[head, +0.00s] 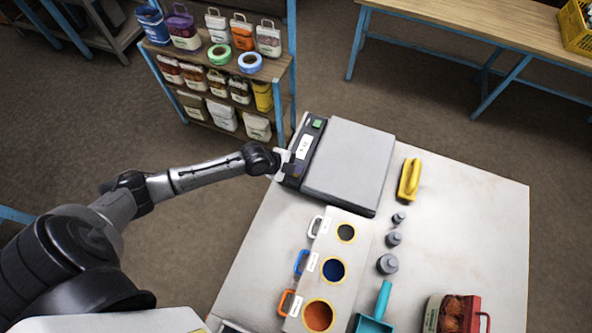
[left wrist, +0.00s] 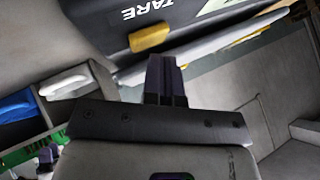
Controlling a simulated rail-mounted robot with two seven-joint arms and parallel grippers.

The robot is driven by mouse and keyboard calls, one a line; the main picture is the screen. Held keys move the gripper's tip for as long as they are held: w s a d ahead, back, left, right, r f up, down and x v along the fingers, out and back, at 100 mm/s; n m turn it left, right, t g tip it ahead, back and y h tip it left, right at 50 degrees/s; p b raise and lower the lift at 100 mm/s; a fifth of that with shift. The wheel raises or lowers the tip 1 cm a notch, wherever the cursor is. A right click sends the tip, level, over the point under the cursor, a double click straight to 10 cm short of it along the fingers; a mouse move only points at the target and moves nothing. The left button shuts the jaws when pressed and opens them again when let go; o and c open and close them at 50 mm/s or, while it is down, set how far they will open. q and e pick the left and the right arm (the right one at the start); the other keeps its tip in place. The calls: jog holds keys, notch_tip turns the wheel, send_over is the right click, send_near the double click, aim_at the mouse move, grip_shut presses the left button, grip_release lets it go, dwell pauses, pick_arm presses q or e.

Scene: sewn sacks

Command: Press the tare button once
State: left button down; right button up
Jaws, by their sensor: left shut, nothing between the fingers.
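The scale (head: 347,163) has a grey weighing plate and a dark front panel with a display (head: 304,147) and a green button (head: 318,123). In the left wrist view the yellow tare button (left wrist: 150,37) sits on the dark panel, beside the word TARE. My left gripper (head: 295,171) is at the near left end of the panel, shut and empty. Its fingertips (left wrist: 164,62) are close beside the yellow button in the wrist view; I cannot tell whether they touch it. In the head view I cannot make out the tare button behind the gripper. My right gripper is not in view.
A white holder (head: 333,247) with several round openings and handled scoops stands nearer on the table. A shelf of sacks (head: 218,65) stands behind.

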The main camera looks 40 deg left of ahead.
pick_arm(q)
jog(key=shift+f+b, duration=0.4)
jog(key=shift+f, duration=0.1)
dwell(0.3)
jog(key=shift+r, duration=0.15)
jog(key=shift+r+p, duration=0.75)
jog(key=shift+r, duration=0.05)
jog(key=shift+r, duration=0.1)
notch_tip(320, 180, up, 5)
jog(key=p, duration=0.4)
dwell(0.3)
dwell(0.7)
